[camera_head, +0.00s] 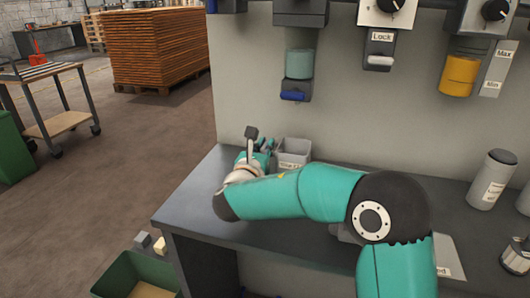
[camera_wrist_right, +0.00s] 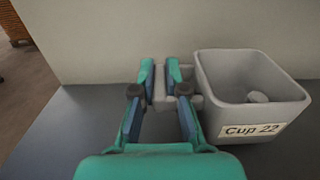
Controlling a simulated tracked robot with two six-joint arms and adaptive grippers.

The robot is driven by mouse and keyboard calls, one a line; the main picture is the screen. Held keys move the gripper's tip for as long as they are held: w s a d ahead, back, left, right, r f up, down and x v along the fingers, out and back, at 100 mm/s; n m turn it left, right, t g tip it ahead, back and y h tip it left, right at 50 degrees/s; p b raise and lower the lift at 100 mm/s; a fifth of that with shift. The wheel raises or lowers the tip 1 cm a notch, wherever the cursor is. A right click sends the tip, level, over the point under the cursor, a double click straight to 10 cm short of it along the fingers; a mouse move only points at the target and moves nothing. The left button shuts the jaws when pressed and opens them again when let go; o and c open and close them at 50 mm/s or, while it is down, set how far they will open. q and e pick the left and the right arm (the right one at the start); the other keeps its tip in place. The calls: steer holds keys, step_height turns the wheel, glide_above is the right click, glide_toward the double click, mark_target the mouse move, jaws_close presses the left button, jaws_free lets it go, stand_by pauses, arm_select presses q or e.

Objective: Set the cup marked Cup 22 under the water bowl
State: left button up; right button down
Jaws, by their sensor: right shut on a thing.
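The grey square cup marked Cup 22 (camera_wrist_right: 247,82) stands upright on the dark counter close to the wall. It also shows in the head view (camera_head: 293,150), its label only partly readable there. My right gripper (camera_wrist_right: 160,88) is at the cup's left side, shut on its small grey handle; it shows in the head view (camera_head: 264,150), partly hidden by its own wrist. A teal bowl-like container (camera_head: 299,64) with a blue lever hangs on the wall above the cup, and may be the water bowl; no label on it is readable. My left gripper is out of view.
The dark counter (camera_head: 190,196) has free room left of my arm. A yellow dispenser (camera_head: 460,75) and a Lock-labelled switch (camera_head: 381,50) are on the wall at right. Grey canisters (camera_head: 493,180) stand at the counter's right. A green bin (camera_head: 130,275) is below left.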

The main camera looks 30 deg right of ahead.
steer(key=shift+f, duration=0.25)
steer(key=shift+f, duration=0.15)
steer(key=c, duration=1.2)
jaws_free()
steer(key=shift+s+a, duration=0.1)
steer(key=shift+a, duration=0.05)
steer(key=v, duration=1.1)
steer(key=shift+s+a+p, duration=0.3)
steer(key=shift+r, duration=0.2)
